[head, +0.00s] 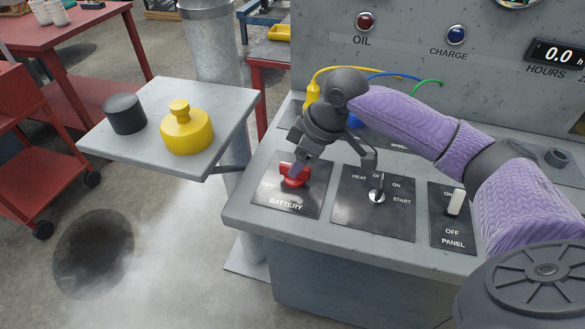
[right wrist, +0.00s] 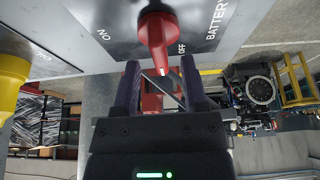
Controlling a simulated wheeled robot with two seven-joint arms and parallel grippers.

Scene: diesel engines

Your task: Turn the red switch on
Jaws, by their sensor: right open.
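The red switch (head: 294,175) sits on the black BATTERY plate (head: 288,201) at the left of the grey console. In the right wrist view, the red switch (right wrist: 157,35) has its handle tip beside the OFF label; the ON label lies further left. My right gripper (head: 298,164) is directly over the switch in the head view and partly covers it. In the right wrist view its two fingers (right wrist: 161,78) are apart, with the switch handle's end between or just beyond their tips. Whether they touch it I cannot tell. My left gripper is not in view.
A key switch (head: 377,196) and a white PANEL toggle (head: 455,203) sit right of the BATTERY plate. A grey side shelf (head: 226,105) at left holds a yellow knob-topped piece (head: 187,130) and a black cylinder (head: 125,114). Coloured cables (head: 345,70) lie behind my right gripper.

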